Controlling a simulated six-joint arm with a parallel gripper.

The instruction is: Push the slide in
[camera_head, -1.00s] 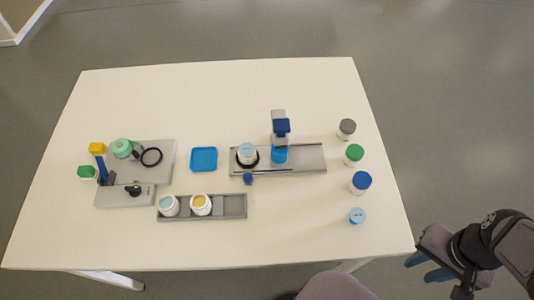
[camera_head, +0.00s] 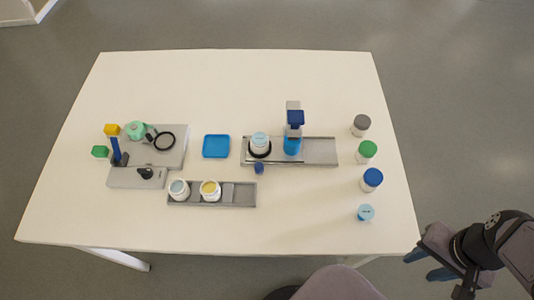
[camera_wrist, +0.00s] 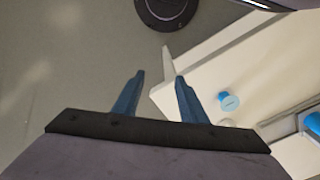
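The slide is a dark round holder on a long grey rail (camera_head: 320,152), with a dark blue knob (camera_head: 259,168) at its front edge. A white jar with a pale blue top (camera_head: 260,141) sits on the holder, at the rail's left part. A grey post with a dark blue head (camera_head: 295,118) stands right of the jar, with a bright blue part (camera_head: 292,146) below it. My gripper (camera_head: 427,265) is off the table's front right corner, far from the slide. In the wrist view my gripper (camera_wrist: 159,76) is open with nothing between its fingers.
Several lidded jars line the right side, including a green-lidded one (camera_head: 367,150) and a light blue one (camera_head: 366,213). A grey tray (camera_head: 238,194) with two jars lies front left of the rail. A blue square tray (camera_head: 216,146) and a grey station (camera_head: 170,158) lie left.

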